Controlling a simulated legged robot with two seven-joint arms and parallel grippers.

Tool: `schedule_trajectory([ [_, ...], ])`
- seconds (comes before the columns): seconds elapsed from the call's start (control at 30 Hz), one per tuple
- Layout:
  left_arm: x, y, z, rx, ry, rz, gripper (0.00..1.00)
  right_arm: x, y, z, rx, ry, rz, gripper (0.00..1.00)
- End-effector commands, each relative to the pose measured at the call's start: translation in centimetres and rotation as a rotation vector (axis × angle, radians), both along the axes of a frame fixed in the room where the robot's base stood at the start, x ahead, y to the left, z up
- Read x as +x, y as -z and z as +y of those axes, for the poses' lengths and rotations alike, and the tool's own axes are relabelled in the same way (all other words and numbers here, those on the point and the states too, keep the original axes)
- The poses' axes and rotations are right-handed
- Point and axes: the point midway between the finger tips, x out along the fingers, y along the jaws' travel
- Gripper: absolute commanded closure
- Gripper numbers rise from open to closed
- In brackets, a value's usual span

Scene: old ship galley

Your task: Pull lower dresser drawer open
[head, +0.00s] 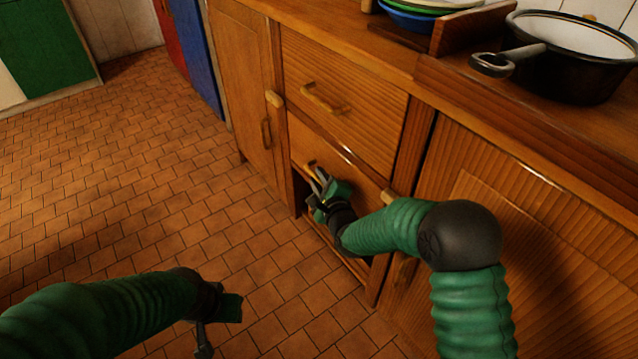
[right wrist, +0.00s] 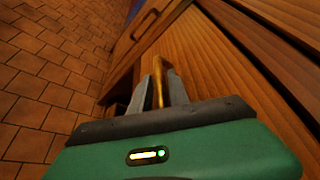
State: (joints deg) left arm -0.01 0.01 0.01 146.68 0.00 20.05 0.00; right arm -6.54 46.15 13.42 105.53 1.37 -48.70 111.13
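The wooden dresser's lower drawer (head: 352,165) sits below an upper drawer with a brass-coloured handle (head: 325,98). The lower drawer looks about flush with the dresser front. My right gripper (head: 317,180) is at the lower drawer's handle (head: 311,165). In the right wrist view, the brass handle (right wrist: 159,80) lies between the two grey fingers, which appear closed on it. My right gripper and forearm hide part of the drawer front. My left gripper (head: 217,325) is low over the floor, away from the dresser; its finger opening is unclear.
A dark pot (head: 570,75) and a rack with bowls (head: 415,15) stand on the dresser top. Cupboard doors (head: 245,90) flank the drawers. A dark open space (head: 301,192) shows under the lower drawer. The tiled floor (head: 130,190) at left is clear.

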Motion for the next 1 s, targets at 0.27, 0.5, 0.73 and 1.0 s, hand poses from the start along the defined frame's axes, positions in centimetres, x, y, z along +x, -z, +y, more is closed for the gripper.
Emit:
schedule_trajectory([
  [0.27, 0.02, -0.07, 0.01, 0.000, 0.000, 0.000, 0.64, -0.01, -0.04, 0.03, 0.000, -0.001, 0.001, 0.89],
  [0.5, 0.01, -0.05, 0.01, 0.000, 0.000, 0.000, 0.64, -0.04, 0.04, 0.04, 0.000, -0.001, 0.002, 1.00],
  [0.73, 0.01, -0.04, 0.01, 0.000, 0.000, 0.000, 0.64, -0.08, 0.14, 0.01, 0.000, -0.001, 0.004, 1.00],
  [1.0, 0.00, -0.04, 0.01, 0.000, 0.000, 0.000, 0.64, -0.12, 0.25, -0.01, -0.001, 0.000, 0.006, 1.00],
])
